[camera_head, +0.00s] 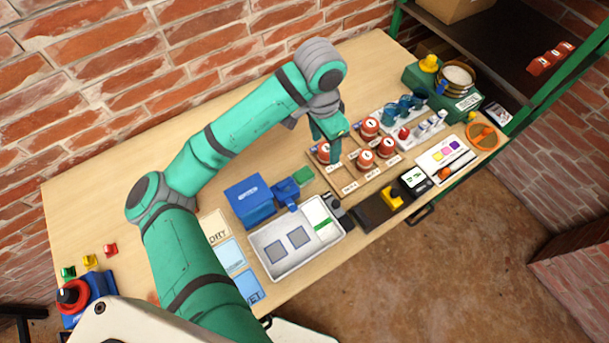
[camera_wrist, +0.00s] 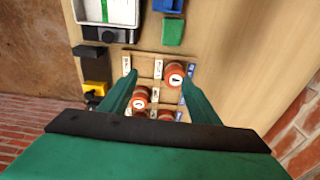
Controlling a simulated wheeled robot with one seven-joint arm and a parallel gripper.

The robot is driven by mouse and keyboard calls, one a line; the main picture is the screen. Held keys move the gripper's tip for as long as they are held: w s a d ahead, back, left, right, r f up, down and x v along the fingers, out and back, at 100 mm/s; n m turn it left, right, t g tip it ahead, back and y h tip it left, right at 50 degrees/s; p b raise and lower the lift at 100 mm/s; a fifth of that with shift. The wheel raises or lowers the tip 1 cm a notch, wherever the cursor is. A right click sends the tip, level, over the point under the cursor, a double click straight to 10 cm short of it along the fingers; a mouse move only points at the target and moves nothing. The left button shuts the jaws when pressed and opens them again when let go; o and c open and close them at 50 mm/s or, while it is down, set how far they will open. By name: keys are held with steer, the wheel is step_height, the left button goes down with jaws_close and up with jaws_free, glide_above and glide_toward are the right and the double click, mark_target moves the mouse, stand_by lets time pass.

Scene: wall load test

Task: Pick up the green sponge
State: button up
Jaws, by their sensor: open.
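The green sponge (camera_head: 303,175) is a small green block lying on the table, just right of a blue device. It also shows in the wrist view (camera_wrist: 173,32), at the top, ahead of the fingertips. My gripper (camera_head: 334,150) is to the right of the sponge, over the left part of a wooden board with red-brown weights. In the wrist view my gripper (camera_wrist: 158,78) has its fingers spread apart with nothing held between them. A red-brown weight (camera_wrist: 175,73) shows beside the right fingertip. The exact height above the board cannot be told.
The wooden board (camera_head: 338,187) carries several red-brown weights. A blue box (camera_head: 250,200) stands left of the sponge, and a white tray (camera_head: 270,262) lies in front. Blue cups (camera_head: 391,113) and a green scale (camera_head: 462,105) stand farther right. Brick wall is behind.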

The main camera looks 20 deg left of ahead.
glide_above(303, 174)
steer(key=f, duration=0.2)
steer(key=shift+n+g+y, duration=0.4)
step_height(303, 174, down, 4)
steer(key=shift+s+d, duration=0.1)
steer(key=shift+d, duration=0.05)
steer(key=shift+f, duration=2.95)
steer(key=c, duration=1.1)
